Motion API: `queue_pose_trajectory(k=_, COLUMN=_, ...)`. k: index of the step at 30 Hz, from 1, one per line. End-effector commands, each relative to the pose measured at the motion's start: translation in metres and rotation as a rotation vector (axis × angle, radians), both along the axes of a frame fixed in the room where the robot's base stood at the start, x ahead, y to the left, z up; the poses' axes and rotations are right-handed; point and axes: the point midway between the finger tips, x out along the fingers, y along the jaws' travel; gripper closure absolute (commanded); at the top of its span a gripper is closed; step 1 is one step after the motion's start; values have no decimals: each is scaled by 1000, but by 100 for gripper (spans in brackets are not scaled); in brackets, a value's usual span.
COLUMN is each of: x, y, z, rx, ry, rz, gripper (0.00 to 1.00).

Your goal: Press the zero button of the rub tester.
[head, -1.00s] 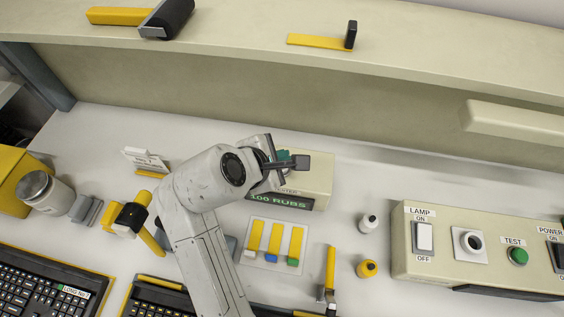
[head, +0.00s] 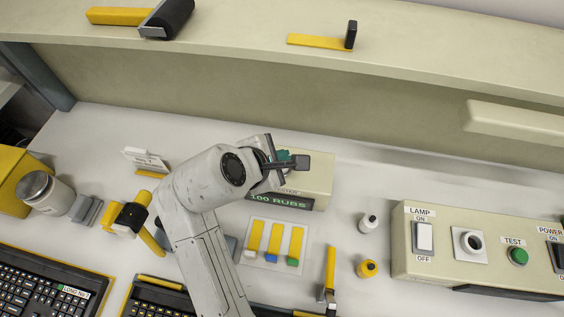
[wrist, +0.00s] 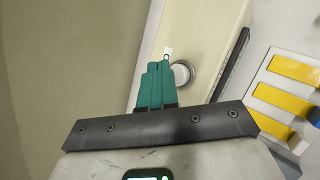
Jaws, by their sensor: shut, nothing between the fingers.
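The rub tester (head: 318,172) is a cream box on the bench, behind and partly covered by my arm in the head view. Its dark display (head: 282,203) reads "100 RUBS" in green. In the wrist view its cream top (wrist: 205,35) shows a round pale button (wrist: 182,74) with a small white label beside it; I cannot read the label. My gripper (wrist: 158,68) has teal fingers, shut and empty, just left of the button and overlapping its edge in the picture. I cannot tell whether they touch it. In the head view the fingers are mostly hidden by my wrist.
A pad with yellow strips (head: 260,262) lies in front of the tester. Two small bottles, one white (head: 368,223) and one yellow (head: 367,268), stand to its right. The lamp and test panel (head: 480,245) is farther right. An overhanging shelf (head: 420,50) runs behind.

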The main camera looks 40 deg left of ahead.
Motion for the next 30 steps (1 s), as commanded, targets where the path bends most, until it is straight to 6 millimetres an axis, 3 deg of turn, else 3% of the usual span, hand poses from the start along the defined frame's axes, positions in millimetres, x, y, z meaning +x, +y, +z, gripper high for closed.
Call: queue_pose_trajectory(k=30, x=0, y=0, z=-11, rx=0, ry=0, rz=0, gripper=100)
